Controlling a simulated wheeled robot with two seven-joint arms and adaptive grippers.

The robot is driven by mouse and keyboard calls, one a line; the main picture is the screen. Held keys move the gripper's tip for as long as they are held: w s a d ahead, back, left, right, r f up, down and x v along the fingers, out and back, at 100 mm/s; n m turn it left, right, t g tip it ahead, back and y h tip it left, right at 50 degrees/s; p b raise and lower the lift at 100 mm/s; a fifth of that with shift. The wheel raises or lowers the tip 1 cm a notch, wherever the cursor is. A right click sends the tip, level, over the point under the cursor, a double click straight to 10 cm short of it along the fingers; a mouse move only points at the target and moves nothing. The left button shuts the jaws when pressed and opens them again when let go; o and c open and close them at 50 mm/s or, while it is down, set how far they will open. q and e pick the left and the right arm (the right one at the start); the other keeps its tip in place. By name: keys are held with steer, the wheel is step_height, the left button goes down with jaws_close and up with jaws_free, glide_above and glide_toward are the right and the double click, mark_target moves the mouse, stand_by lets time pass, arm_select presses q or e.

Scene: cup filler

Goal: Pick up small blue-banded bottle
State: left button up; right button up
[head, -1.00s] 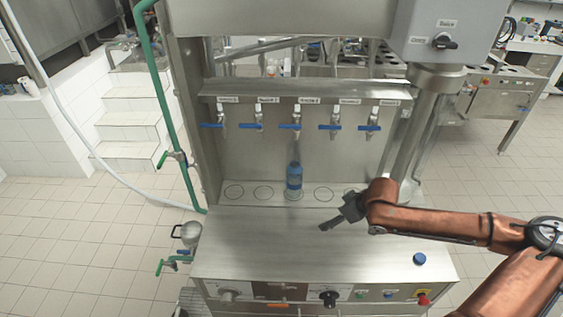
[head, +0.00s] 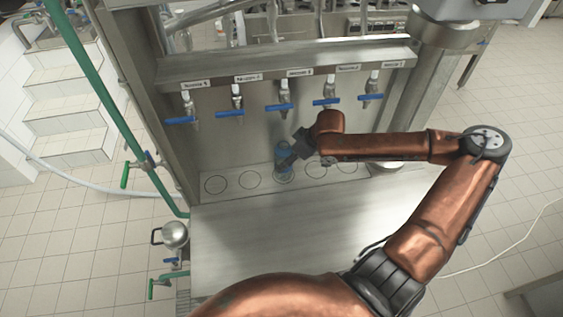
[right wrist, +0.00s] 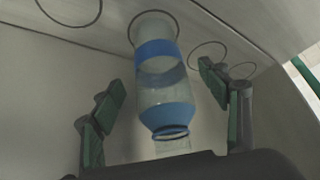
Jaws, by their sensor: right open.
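The small blue-banded bottle (head: 283,152) stands upright on the middle circle of the filler's ledge, below the middle tap. In the right wrist view the bottle (right wrist: 162,88) is clear, with a blue band and a blue neck with an open mouth. My right gripper (head: 291,160) is at the bottle, coming from the right, and partly covers it in the head view. In the right wrist view its two green-padded fingers (right wrist: 161,82) are apart, one on each side of the bottle, with visible gaps to it. My left gripper is not in view.
Several blue-handled taps (head: 284,106) hang in a row above the ledge. Other marked circles (head: 216,184) on the ledge are empty. The steel counter (head: 240,235) in front looks clear where visible. A green pipe (head: 110,110) runs along the left side.

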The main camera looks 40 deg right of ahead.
steer(key=shift+b+x, duration=1.05)
steer(key=shift+x, duration=1.5)
steer(key=shift+s, duration=0.2)
steer(key=c, duration=1.6)
steer(key=shift+d, duration=0.1)
steer(key=shift+c, duration=0.5)
